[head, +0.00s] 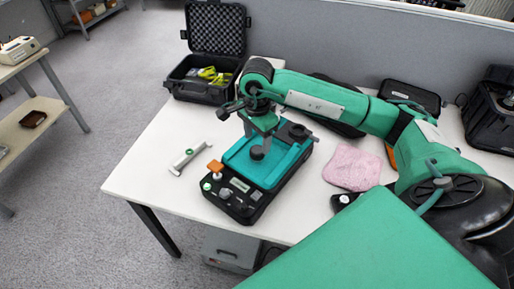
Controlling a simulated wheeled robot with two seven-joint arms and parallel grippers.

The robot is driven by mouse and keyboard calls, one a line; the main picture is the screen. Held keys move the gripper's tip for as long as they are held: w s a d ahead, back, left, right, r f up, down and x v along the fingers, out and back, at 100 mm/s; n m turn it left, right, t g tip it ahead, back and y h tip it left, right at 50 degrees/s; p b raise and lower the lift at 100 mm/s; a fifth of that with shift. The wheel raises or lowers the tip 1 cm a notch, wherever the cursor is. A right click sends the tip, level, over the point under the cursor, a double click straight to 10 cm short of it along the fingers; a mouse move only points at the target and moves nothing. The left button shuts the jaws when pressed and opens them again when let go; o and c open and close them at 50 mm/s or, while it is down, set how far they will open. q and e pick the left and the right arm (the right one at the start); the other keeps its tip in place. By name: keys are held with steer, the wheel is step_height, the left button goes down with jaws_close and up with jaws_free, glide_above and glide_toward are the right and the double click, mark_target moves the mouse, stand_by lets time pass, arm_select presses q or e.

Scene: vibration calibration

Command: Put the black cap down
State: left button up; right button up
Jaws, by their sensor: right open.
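A small dark round piece, which looks like the black cap (257,153), is on the teal top of a black calibration device (262,172). My right gripper (258,138) points down just above it, with its jaws open. The view is too small to tell whether the fingertips touch the cap. Another dark round part (298,132) sits at the device's back right corner, beside the gripper. My left gripper is not in view.
An open black case (205,88) stands at the back left. A pink cloth (352,167) lies to the right. The table's left front is clear.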

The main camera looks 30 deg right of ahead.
mark_target(257, 150)
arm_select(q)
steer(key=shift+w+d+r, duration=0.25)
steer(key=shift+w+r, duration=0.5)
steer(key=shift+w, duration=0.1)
arm_select(e)
step_height(257, 150, up, 7)
steer(key=shift+r, duration=0.2)
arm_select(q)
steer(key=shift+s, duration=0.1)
